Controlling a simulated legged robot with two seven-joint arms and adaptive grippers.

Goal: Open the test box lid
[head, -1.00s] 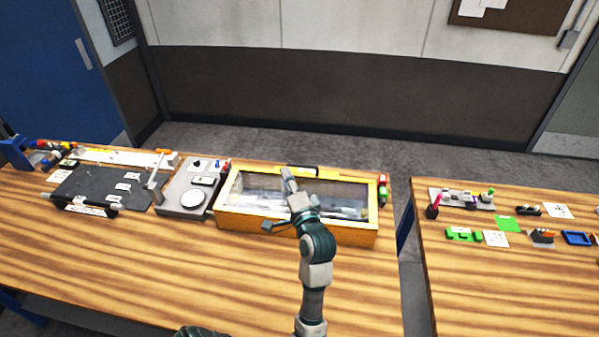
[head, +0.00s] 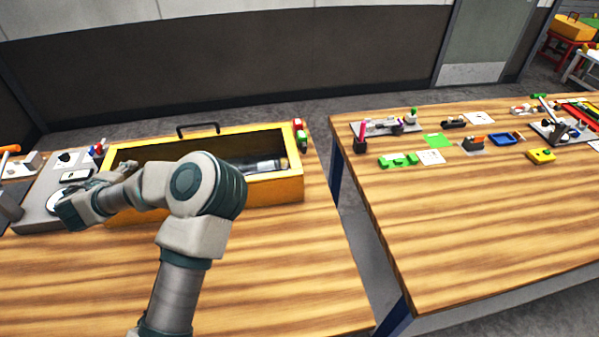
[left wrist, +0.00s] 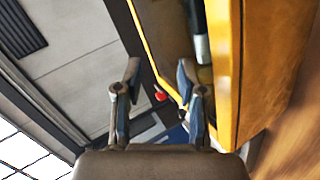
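The test box is a long yellow box (head: 255,191) on the left table. Its top looks open in the head view, with a dark inside and a grey cylinder (head: 262,165) lying in it. A black handle (head: 198,130) stands up at the far edge; the lid panel itself cannot be made out. The yellow box wall (left wrist: 275,60) fills the right of the left wrist view. My left gripper (head: 72,208) is beside the box's left end, partly hidden by its own arm. In the wrist view its fingers (left wrist: 160,75) are apart and empty. My right gripper is not in view.
A grey device (head: 35,205) stands just left of the box, close to my left gripper. Red and green items (head: 300,135) sit at the box's right end. A gap separates this table from the right table (head: 480,220), which holds several small parts. The front tabletop is clear.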

